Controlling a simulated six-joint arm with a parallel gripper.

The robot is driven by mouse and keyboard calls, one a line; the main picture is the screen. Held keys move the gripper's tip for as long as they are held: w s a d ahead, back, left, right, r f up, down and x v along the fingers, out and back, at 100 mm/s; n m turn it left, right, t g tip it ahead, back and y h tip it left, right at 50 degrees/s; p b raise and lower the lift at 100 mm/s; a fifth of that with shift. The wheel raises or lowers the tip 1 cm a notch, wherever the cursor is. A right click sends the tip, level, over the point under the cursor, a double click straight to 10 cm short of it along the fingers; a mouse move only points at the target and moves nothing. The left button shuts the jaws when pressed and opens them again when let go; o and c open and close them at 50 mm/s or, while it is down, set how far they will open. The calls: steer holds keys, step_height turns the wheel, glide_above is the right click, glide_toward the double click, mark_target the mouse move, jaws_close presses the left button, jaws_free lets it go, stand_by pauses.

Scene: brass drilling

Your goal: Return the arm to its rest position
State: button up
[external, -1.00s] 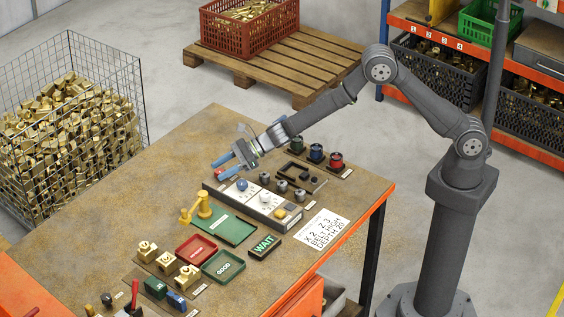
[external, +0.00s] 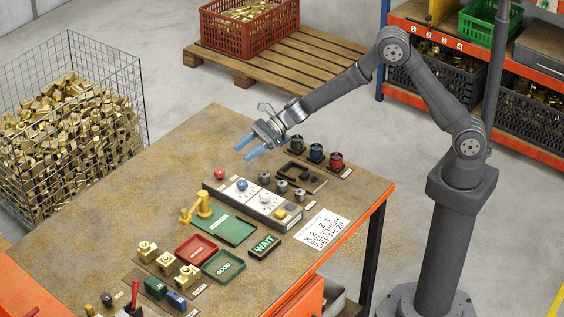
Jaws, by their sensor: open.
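My gripper (external: 251,148) has two blue-tipped fingers that are spread apart with nothing between them. It hangs in the air above the back part of the workbench (external: 150,205), pointing down and to the left. Below it on the bench is a grey control panel (external: 258,208) with a red knob (external: 219,174) and a blue knob (external: 242,185) at its far end. The gripper is clear of the panel and touches nothing. My arm reaches up from its column at the right and bends over toward the bench.
Green, blue and red round pieces (external: 316,152) stand at the bench's back right. A yellow fixture (external: 203,204), a red tray (external: 196,249), a green GOOD tray (external: 223,265) and brass parts (external: 167,262) lie nearer the front. A wire cage of brass (external: 70,130) stands left.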

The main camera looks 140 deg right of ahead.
steer(key=shift+v, duration=1.75)
steer(key=o, duration=1.1)
steer(key=shift+w, duration=0.1)
steer(key=w+a+r+n+g+y, duration=0.45)
steer(key=a+r+g, duration=0.35)
steer(key=a+r, duration=0.55)
steer(key=shift+m, duration=0.25)
steer(key=x, duration=1)
steer(key=shift+a+f, duration=0.1)
steer(key=shift+f, duration=0.2)
steer(key=shift+r, duration=0.1)
